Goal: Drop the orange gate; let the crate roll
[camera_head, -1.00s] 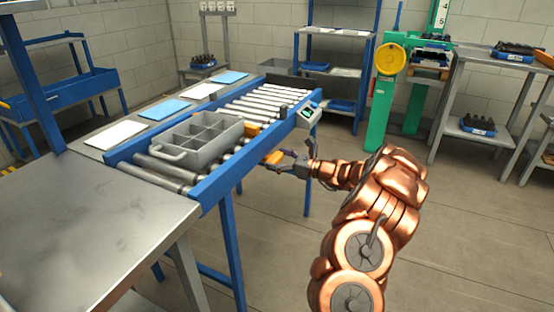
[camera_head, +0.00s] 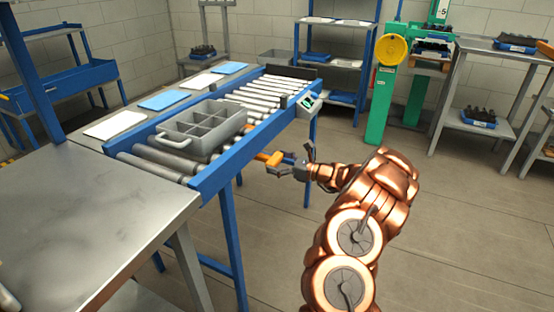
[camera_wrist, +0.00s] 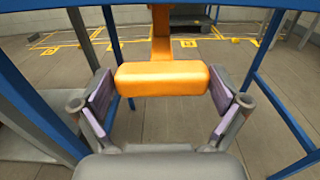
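The orange gate's handle bar (camera_wrist: 160,78) lies between my finger pads in the wrist view, with both pads at its ends. An orange stem runs on from it. My gripper (camera_wrist: 162,88) appears closed on this bar. In the head view the orange handle (camera_head: 269,158) sticks out from the conveyor's near side, and my gripper (camera_head: 284,168) reaches it from the right. A small orange part (camera_head: 248,127) shows at the crate's right end. The grey divided crate (camera_head: 181,143) sits upright on the rollers; its compartments look empty.
The roller conveyor (camera_head: 225,165) has a blue side rail and clear rollers beyond the crate, up to a dark end stop (camera_head: 292,72). A small display box (camera_head: 308,103) sits on the near rail. A metal table (camera_head: 80,220) stands at front left. Floor right of the conveyor is open.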

